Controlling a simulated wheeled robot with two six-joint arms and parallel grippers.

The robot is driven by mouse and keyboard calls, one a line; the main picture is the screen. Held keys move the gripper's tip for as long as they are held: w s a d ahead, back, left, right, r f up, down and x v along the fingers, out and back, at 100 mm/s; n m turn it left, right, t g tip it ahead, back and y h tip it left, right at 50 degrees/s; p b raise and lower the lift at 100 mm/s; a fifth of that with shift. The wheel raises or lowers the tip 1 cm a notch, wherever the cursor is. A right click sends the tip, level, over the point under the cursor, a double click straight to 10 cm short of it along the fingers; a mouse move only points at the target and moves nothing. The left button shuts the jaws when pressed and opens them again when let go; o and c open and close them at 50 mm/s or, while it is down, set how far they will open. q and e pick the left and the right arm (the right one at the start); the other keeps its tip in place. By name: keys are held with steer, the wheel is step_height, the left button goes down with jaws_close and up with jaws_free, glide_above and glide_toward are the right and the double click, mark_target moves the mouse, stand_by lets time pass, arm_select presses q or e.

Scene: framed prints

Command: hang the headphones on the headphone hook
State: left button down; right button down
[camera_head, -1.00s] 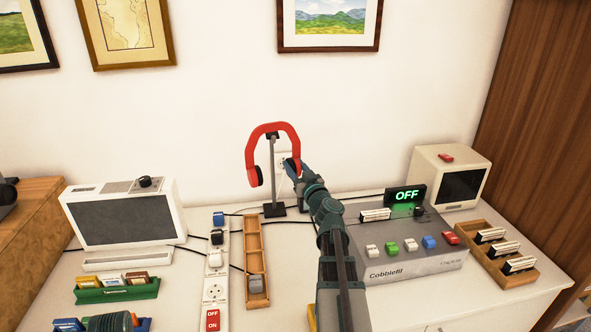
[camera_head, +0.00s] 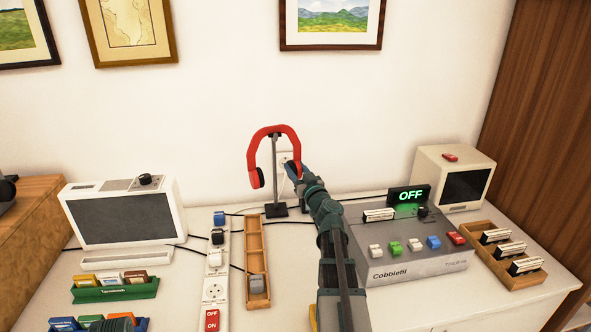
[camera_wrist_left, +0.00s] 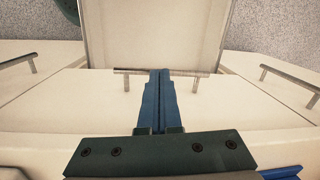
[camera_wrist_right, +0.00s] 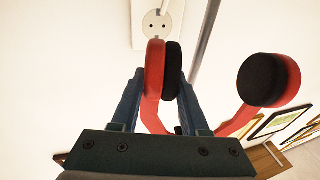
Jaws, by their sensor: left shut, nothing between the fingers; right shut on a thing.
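The red headphones (camera_head: 285,130) with black ear pads are at the headphone hook (camera_head: 274,180), a thin dark stand with a square base on the desk. The band arches just over the top of the stand; I cannot tell whether it touches. My right gripper (camera_head: 293,168) is shut on the right-hand ear cup. In the right wrist view, the right gripper (camera_wrist_right: 160,82) has that cup between its fingers, and the other ear cup (camera_wrist_right: 268,80) hangs free. My left gripper (camera_wrist_left: 157,75) is shut and empty, low in front of white drawers.
A grey switch box (camera_head: 420,262) with an OFF display stands right of my right arm. A wooden tray (camera_head: 257,285) and a power strip (camera_head: 214,275) lie left of it. A white monitor (camera_head: 120,218) stands further left. A wall socket (camera_wrist_right: 158,22) is behind the stand.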

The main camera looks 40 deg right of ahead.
steer(key=shift+c, duration=1.6)
jaws_free()
steer(key=shift+s, duration=0.1)
steer(key=b+v, duration=0.2)
steer(key=v, duration=1.1)
steer(key=shift+s, duration=0.3)
